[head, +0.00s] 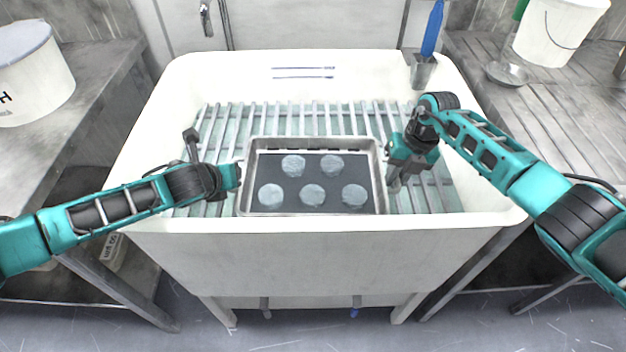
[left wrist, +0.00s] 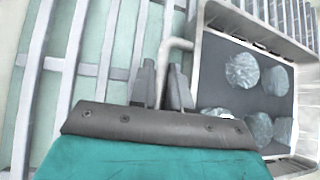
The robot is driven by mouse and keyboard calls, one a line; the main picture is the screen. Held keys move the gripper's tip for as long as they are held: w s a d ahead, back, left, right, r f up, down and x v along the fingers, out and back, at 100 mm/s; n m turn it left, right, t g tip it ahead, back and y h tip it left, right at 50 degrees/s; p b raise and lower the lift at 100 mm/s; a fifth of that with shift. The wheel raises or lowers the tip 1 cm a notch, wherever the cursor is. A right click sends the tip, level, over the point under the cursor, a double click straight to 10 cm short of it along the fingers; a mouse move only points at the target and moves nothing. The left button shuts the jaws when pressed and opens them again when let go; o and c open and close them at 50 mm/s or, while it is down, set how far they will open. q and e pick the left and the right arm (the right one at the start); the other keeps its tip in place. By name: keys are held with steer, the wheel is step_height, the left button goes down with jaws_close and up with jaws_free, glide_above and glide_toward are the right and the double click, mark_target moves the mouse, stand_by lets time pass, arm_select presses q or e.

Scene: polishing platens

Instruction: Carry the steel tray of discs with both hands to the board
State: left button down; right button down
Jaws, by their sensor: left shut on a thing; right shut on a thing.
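The steel tray (head: 312,143) is in the white sink, at its front middle, over a rack of metal bars. Several pale round discs (head: 312,194) lie flat on its dark floor. My left gripper (head: 239,175) is at the tray's left end. In the left wrist view, the left gripper's fingers (left wrist: 163,78) are closed on the bent handle (left wrist: 166,50) of the tray (left wrist: 196,65). My right gripper (head: 388,180) points down at the tray's right end and is shut on that side; its own fingers hide the grip. I cannot tell whether the tray touches the bars.
The white sink (head: 330,245) has a raised rim around the tray. A grooved grey drainboard (head: 560,125) lies right, with a metal bowl (head: 507,74) and white bucket (head: 560,32). A blue-handled tool stands in a cup (head: 422,72) at the back right. Another bucket (head: 35,75) stands left.

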stand_by(0.5)
arm_select(q)
steer(key=shift+w+r, duration=0.1)
steer(key=shift+r, duration=0.1)
arm_select(e)
steer(key=shift+w+r, duration=0.1)
steer(key=shift+r, duration=0.1)
